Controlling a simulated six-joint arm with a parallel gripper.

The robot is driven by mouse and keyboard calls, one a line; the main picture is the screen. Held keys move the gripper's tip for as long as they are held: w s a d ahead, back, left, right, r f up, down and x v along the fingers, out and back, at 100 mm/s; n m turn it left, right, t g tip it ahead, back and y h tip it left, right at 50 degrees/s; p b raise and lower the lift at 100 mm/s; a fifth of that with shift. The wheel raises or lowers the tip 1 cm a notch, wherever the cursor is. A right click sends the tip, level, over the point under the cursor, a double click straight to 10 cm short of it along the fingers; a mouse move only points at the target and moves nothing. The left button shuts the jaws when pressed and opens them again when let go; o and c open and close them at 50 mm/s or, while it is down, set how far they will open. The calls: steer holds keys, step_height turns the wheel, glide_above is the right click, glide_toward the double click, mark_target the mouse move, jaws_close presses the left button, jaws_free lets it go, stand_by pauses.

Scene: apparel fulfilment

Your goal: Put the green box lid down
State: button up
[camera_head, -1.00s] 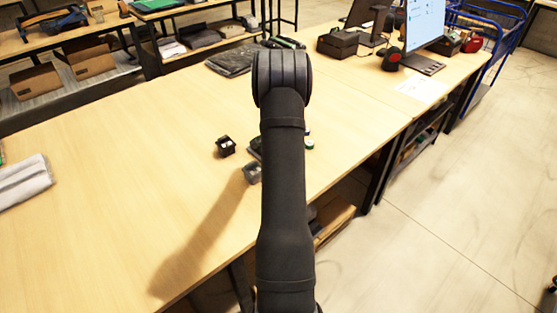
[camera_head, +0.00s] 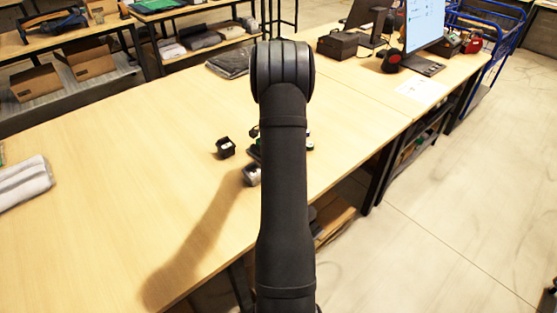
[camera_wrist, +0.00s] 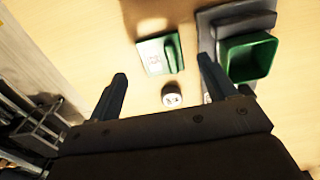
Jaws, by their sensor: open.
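The green box lid (camera_wrist: 172,52), with a pale printed face, appears to lie on the wooden table in the wrist view. My gripper (camera_wrist: 162,72) is open, its two dark fingers apart, with the lid in line with the gap and just beyond the tips. No contact between fingers and lid is visible. An open green box (camera_wrist: 248,58) stands right of the right finger on a dark grey base.
A small round white-topped item (camera_wrist: 171,97) is between the fingers, nearer the palm. In the head view, a small black box (camera_head: 225,148) and a grey item (camera_head: 251,175) stand left of my arm. The table's left side is clear apart from folded cloth (camera_head: 24,180).

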step_height(320, 180, up, 7)
stand_by(0.3)
steer(key=shift+f, duration=4.05)
